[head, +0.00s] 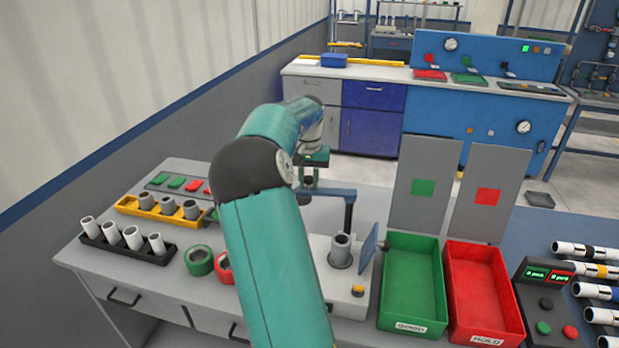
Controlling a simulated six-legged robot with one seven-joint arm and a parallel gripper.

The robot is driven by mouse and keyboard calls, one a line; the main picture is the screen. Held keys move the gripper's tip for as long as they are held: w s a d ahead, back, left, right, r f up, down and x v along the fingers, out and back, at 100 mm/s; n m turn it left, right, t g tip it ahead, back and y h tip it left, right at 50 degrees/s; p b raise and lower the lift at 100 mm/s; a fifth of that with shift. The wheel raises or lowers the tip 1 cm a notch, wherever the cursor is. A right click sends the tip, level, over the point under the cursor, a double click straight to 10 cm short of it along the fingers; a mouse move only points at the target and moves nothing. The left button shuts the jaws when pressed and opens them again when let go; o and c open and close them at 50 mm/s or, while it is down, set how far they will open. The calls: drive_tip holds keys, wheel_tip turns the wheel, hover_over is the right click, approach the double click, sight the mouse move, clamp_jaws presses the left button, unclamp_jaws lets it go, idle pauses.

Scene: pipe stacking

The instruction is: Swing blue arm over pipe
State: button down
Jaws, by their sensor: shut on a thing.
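The blue arm (332,192) is a dark blue bar, level, reaching left from a dark upright post (348,214) at the back of a white fixture (350,288). A grey pipe (341,250) stands upright in the fixture, in front of the bar. In this view the bar lies behind the pipe, not across its top. My gripper (309,178) is at the bar's left end, shut on it; the fingertips are small and partly hidden by my own arm. A blue flat plate (369,246) stands tilted to the right of the pipe.
A green bin (411,318) and a red bin (483,318) stand right of the fixture. At left are a yellow rack (138,212) and a black rack (112,248) with pipes, and green and red rings. Striped pipes lie at far right.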

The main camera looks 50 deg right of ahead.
drive_tip(key=shift+s+a+r+n, duration=0.1)
drive_tip(key=shift+s+a+n, duration=0.1)
drive_tip(key=shift+a+n, duration=0.2)
drive_tip(key=s+a+n, duration=0.4)
drive_tip(key=s+n, duration=1)
drive_tip(key=n, duration=0.1)
drive_tip(key=shift+s+n, duration=0.35)
drive_tip(key=shift+n, duration=0.05)
drive_tip(key=c, duration=1.2)
unclamp_jaws()
drive_tip(key=shift+s, duration=0.15)
